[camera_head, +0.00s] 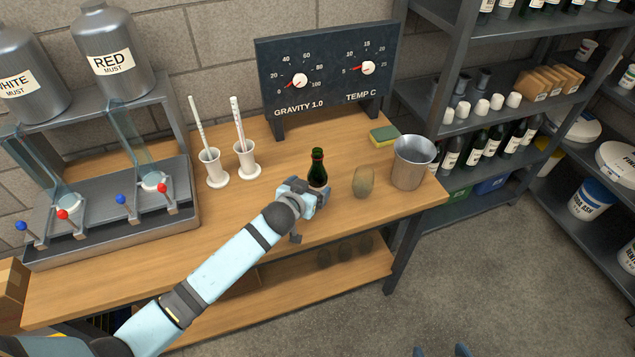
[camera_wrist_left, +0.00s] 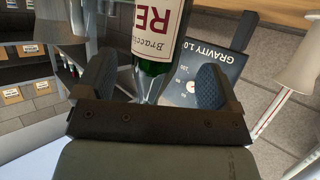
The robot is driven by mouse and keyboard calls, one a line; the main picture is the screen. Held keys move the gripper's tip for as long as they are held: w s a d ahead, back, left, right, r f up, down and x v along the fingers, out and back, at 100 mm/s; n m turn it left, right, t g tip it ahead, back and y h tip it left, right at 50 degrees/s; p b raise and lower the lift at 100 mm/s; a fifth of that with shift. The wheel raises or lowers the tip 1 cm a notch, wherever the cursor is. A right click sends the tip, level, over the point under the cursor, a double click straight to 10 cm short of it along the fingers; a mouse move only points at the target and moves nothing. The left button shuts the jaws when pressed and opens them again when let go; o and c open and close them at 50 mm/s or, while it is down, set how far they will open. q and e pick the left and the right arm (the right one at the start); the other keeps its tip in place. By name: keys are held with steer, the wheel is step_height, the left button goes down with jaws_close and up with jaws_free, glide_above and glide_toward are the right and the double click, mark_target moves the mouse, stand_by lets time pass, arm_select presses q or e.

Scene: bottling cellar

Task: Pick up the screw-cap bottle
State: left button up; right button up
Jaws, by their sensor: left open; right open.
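A dark green bottle (camera_head: 317,168) with a dark top stands upright on the wooden bench, its lower part hidden behind my left gripper. My left gripper (camera_head: 312,196) is open at the near side of the bottle. In the left wrist view the bottle (camera_wrist_left: 158,30) appears upside down, with a white label reading "RE", between the two spread fingers (camera_wrist_left: 155,84). I see no finger clearly pressing on it. Only the tips of my right gripper (camera_head: 440,351) show at the bottom edge of the head view, open and away from the bench.
An olive tumbler-like object (camera_head: 363,182) and a metal bucket (camera_head: 410,165) stand right of the bottle, with a sponge (camera_head: 384,136) behind. Two white cylinders (camera_head: 212,168) stand to the left. A gauge board (camera_head: 328,70) stands behind. Shelves (camera_head: 450,100) hold several more bottles.

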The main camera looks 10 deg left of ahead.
mark_target(313, 185)
arm_select(q)
steer(key=x, duration=0.5)
steer(key=shift+w+d+f, duration=0.1)
steer(key=shift+d+f, duration=0.05)
steer(key=shift+d, duration=0.05)
steer(key=c, duration=1)
steer(key=shift+c, duration=1.2)
steer(key=shift+r, duration=0.25)
